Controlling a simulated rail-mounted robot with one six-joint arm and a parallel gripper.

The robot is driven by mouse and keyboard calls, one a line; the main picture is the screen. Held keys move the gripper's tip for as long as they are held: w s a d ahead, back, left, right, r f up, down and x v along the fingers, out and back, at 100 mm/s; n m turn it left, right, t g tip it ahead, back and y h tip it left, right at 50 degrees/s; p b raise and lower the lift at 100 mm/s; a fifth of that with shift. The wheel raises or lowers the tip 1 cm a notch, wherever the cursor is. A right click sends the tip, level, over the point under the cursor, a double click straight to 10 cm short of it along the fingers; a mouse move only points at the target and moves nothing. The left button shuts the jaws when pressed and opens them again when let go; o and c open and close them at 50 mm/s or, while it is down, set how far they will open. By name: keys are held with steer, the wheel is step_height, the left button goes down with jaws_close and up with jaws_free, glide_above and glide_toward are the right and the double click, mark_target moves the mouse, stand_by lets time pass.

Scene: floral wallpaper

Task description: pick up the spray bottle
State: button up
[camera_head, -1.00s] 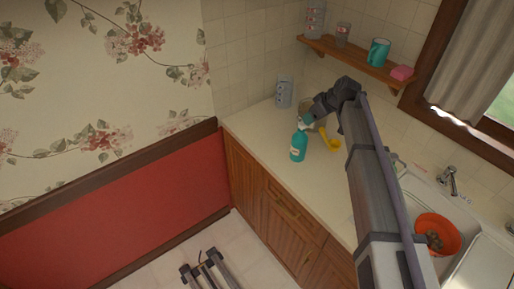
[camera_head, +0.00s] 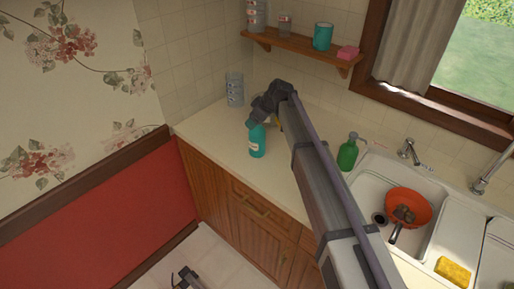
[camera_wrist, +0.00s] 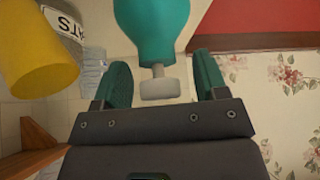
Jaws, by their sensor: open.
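The teal spray bottle (camera_head: 257,141) stands upright on the counter, left of my arm in the head view. My gripper (camera_head: 264,110) is at its top and hides its spray head there. In the wrist view, which is upside down, the bottle's teal body (camera_wrist: 155,25) is at the top centre. Its pale nozzle (camera_wrist: 160,87) lies between the two green fingers of my gripper (camera_wrist: 163,82). The fingers are open, with a gap on each side of the nozzle.
A yellow object (camera_wrist: 38,65) and a white lettered container (camera_wrist: 65,22) are close by at left in the wrist view. A clear container (camera_head: 234,90) stands at the back. A green bottle (camera_head: 348,153) stands near the sink holding an orange bowl (camera_head: 408,207). A shelf (camera_head: 300,50) hangs above.

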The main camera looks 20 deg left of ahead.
steer(key=shift+a+f, duration=0.25)
steer(key=shift+f, duration=0.3)
steer(key=shift+d+r, duration=0.1)
steer(key=shift+r, duration=0.15)
jaws_close()
